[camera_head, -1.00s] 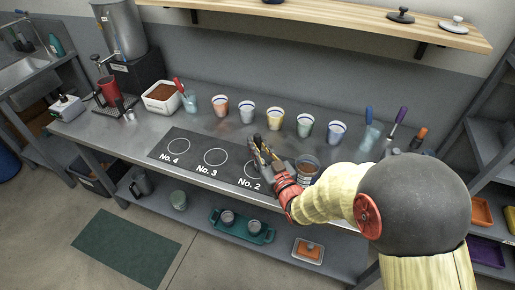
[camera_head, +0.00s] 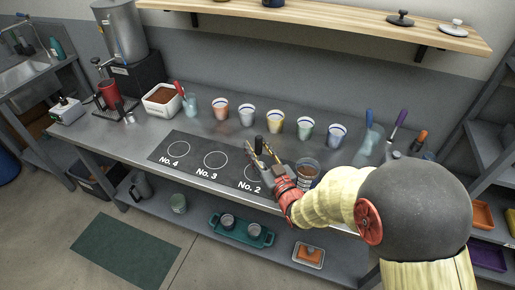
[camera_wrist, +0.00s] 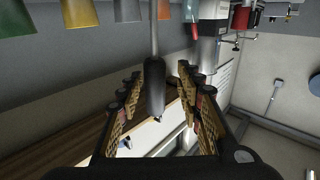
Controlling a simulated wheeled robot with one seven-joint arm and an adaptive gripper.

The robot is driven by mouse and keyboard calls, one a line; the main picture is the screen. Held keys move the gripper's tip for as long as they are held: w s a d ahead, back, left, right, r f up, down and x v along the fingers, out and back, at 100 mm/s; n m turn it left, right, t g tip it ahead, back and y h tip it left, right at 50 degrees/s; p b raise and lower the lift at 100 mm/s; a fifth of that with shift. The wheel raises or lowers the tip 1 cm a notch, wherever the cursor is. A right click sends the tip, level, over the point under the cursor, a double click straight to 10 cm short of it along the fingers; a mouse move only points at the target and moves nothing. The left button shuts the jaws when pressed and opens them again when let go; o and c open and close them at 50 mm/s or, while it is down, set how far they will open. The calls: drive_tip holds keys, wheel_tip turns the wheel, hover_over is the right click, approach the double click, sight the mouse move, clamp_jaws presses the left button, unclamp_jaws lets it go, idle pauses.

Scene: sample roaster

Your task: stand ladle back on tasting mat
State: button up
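The ladle has a black handle (camera_head: 258,142) that points up in the head view, above the far side of the No. 2 circle. In the wrist view the black handle (camera_wrist: 155,85) and thin metal shaft lie between my fingers, with a gap on each side. The ladle's lower end is hidden. The dark tasting mat (camera_head: 197,158) lies on the steel counter, with circles marked No. 4, No. 3 and No. 2. My gripper (camera_head: 266,156) is open around the handle, over the mat's right part. It also fills the wrist view (camera_wrist: 158,100).
A glass of brown contents (camera_head: 307,170) stands just right of my gripper. A row of several coloured cups (camera_head: 276,121) stands behind. A white tub of brown grounds (camera_head: 161,99) is at left. Tools with blue and purple handles (camera_head: 398,118) stand at right.

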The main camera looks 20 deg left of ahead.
drive_tip(key=shift+r, duration=0.15)
drive_tip(key=shift+s+d+p, duration=0.1)
drive_tip(key=shift+p, duration=0.2)
drive_tip(key=p+v, duration=0.2)
drive_tip(key=v, duration=0.9)
drive_tip(key=shift+s+d+p, duration=0.25)
drive_tip(key=shift+p, duration=0.05)
drive_tip(key=shift+w+r, duration=0.1)
drive_tip(key=shift+r, duration=0.05)
